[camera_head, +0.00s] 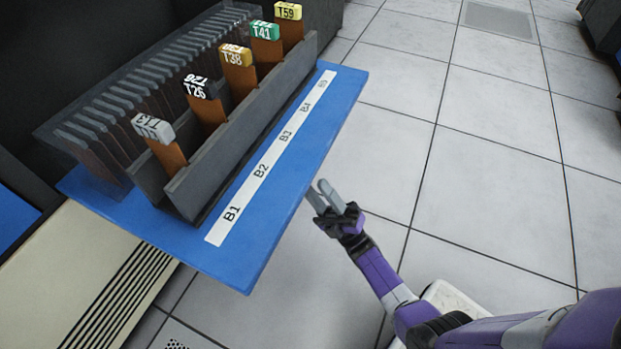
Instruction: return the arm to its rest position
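My gripper (322,194) is in the middle of the view, just off the right-hand edge of the blue shelf (275,235). Its two grey fingers point up and to the left, with a gap between them, and nothing shows in them. My purple and grey arm (375,270) reaches in from the lower right corner, bent at the elbow, above the tiled floor.
A dark rack (245,125) on the shelf holds several upright cards, with tags T13 (153,128), T26 (199,88), T38 (236,56), T41 (265,31) and T59 (288,11). A white label strip (272,160) runs alongside. Open floor (480,170) lies right.

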